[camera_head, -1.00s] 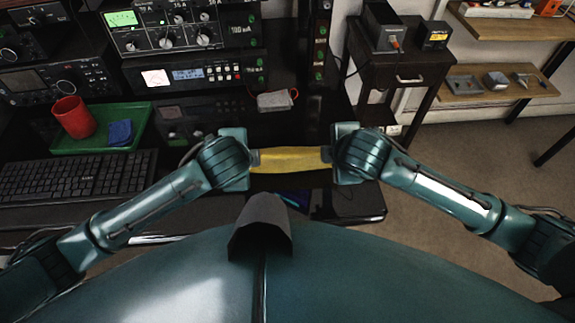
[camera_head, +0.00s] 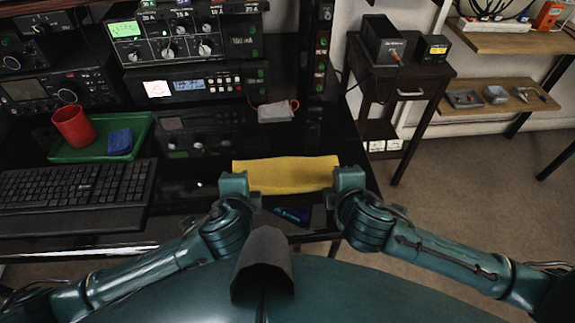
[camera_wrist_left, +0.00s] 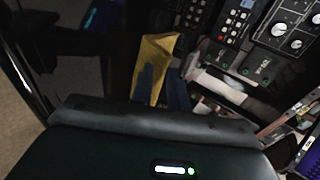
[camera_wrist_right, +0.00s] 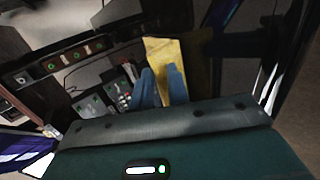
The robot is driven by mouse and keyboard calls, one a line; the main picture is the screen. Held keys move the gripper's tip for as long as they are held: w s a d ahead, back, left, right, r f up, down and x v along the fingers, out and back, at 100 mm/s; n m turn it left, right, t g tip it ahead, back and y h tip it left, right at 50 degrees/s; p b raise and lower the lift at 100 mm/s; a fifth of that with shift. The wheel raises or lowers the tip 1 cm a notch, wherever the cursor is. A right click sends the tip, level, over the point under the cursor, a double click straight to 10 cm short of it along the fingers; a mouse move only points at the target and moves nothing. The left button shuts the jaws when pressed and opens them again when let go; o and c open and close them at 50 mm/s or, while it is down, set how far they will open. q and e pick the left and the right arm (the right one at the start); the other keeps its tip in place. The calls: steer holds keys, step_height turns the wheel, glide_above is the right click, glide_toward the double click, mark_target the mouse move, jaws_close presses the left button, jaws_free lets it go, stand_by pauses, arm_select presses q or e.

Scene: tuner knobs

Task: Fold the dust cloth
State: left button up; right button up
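The yellow dust cloth (camera_head: 287,174) spans the gap between my two grippers, above the near edge of the black desk. It shows as a fairly flat panel. My left gripper (camera_head: 256,187) is at its near left corner, and my right gripper (camera_head: 336,185) is at its near right corner. In the left wrist view the cloth (camera_wrist_left: 156,55) runs in between the blue fingers (camera_wrist_left: 162,88). In the right wrist view the cloth (camera_wrist_right: 164,52) also runs between the fingers (camera_wrist_right: 162,85). Both grippers appear shut on it. Its underside is hidden.
A green tray (camera_head: 72,154) holds a red cup (camera_head: 74,127) and a blue cloth (camera_head: 120,142). A keyboard (camera_head: 75,185) lies at left. Radio equipment (camera_head: 190,85) stands behind, with a small grey item (camera_head: 276,112) nearby. A side table (camera_head: 400,85) stands at right.

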arm_select(q)
steer(key=o, duration=0.5)
arm_select(e)
steer(key=o, duration=0.5)
arm_select(q)
steer(key=s+r, duration=0.2)
steer(key=r, duration=0.1)
steer(key=s+r, duration=0.2)
steer(key=r, duration=0.1)
steer(key=s+r, duration=0.2)
steer(key=r, duration=0.1)
arm_select(e)
steer(key=s+r, duration=0.2)
steer(key=r, duration=0.1)
steer(key=s+r, duration=0.2)
steer(key=r, duration=0.1)
steer(key=s+r, duration=0.2)
steer(key=r, duration=0.1)
arm_select(q)
steer(key=shift+s, duration=0.15)
arm_select(e)
steer(key=shift+s, duration=0.15)
